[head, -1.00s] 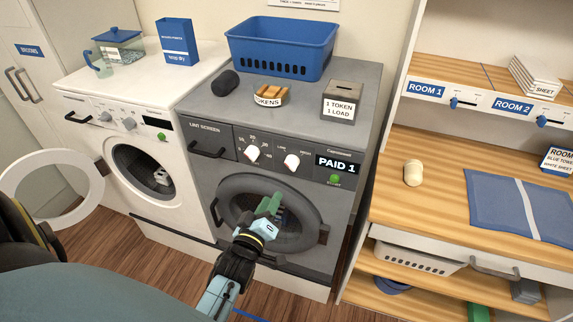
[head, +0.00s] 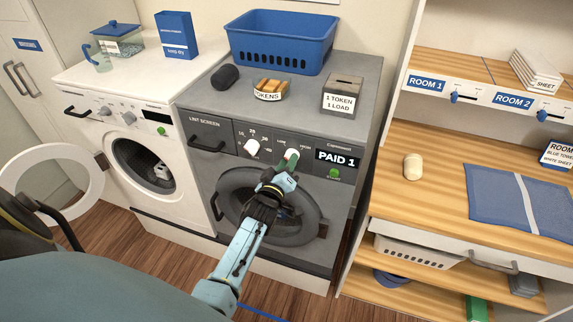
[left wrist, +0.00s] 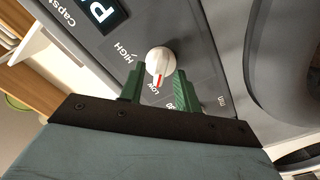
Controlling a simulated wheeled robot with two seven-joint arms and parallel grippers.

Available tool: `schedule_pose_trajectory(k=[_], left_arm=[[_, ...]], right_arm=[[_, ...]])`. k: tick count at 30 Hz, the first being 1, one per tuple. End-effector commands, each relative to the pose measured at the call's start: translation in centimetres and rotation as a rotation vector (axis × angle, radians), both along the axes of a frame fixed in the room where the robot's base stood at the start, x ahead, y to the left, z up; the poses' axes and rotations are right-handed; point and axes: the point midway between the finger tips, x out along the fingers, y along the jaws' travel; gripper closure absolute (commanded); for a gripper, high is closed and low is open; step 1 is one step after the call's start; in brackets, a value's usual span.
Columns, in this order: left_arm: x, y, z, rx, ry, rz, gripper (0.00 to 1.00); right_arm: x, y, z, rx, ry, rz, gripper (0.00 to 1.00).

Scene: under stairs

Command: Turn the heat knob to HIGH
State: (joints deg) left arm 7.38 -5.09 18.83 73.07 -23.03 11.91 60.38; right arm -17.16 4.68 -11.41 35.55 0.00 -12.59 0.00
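The heat knob (left wrist: 158,60) is white with a red mark, on the grey dryer's panel (head: 212,155). In the left wrist view the mark points at LOW, and HIGH is printed further round to the left. My left gripper (left wrist: 160,82) is in front of the knob, with one green finger on each side. The fingers are apart; I cannot tell whether they touch the knob. My right gripper is not in view.
A second white knob (head: 251,148) is left of the heat knob. The PAID 1 display (head: 337,158) and green start button (head: 334,172) are to its right. The round dryer door (head: 235,200) is shut below. A blue basket (head: 281,45) stands on top.

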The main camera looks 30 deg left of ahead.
Motion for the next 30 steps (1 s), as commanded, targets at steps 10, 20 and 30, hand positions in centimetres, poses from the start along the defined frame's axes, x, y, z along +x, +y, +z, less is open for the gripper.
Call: schedule_pose_trajectory(k=[10,20,30], left_arm=[[-0.04,0.00,-0.01,0.000,0.000,0.000,0.92],[-0.06,-0.01,-0.03,0.008,0.003,0.001,1.00],[-0.07,-0.04,-0.05,0.149,0.036,0.001,1.00]], right_arm=[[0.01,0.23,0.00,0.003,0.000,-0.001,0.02],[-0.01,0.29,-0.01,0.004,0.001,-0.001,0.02],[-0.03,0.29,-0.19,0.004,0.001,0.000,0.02]])
